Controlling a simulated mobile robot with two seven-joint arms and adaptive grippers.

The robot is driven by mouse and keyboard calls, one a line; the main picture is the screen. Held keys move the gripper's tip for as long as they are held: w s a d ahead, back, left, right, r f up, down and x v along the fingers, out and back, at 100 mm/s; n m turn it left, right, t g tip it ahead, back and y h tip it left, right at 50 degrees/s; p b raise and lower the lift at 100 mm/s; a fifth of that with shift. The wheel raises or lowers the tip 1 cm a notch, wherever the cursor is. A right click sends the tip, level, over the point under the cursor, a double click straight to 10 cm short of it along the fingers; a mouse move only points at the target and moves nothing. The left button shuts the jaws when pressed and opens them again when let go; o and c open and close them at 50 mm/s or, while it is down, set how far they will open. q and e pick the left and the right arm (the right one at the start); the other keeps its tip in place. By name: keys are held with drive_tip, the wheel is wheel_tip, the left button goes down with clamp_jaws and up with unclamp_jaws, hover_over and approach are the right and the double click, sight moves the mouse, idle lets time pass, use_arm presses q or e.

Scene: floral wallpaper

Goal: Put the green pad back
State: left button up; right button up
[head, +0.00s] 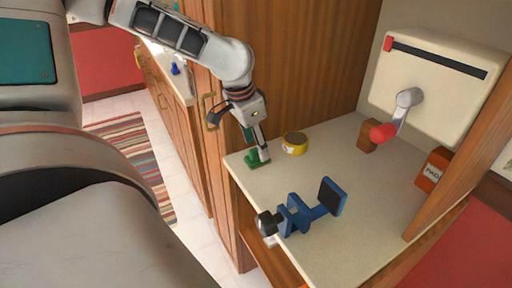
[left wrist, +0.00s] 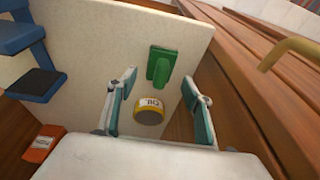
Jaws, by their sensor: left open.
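The green pad (head: 257,161) lies near the left edge of the cream counter, directly by my left gripper's fingertips in the head view. In the left wrist view the green pad (left wrist: 160,65) is a flat green plate with a raised grip, ahead of and between the fingertips. My left gripper (head: 258,147) points down at it. In the left wrist view my left gripper (left wrist: 160,78) has its teal-lined fingers spread apart with nothing held between them. Whether a finger touches the pad cannot be told. My right gripper is not in view.
A yellow tin (head: 295,143) stands close right of the pad. A blue clamp-like tool (head: 300,213) lies at the counter's front. A cream panel with a red-knobbed lever (head: 400,112) and an orange box (head: 433,169) are farther right. A wooden cabinet wall rises behind the counter.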

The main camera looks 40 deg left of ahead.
sight(249, 162)
use_arm(q)
drive_tip(key=p+v, duration=0.2)
drive_tip(key=v, duration=0.7)
idle(0.4)
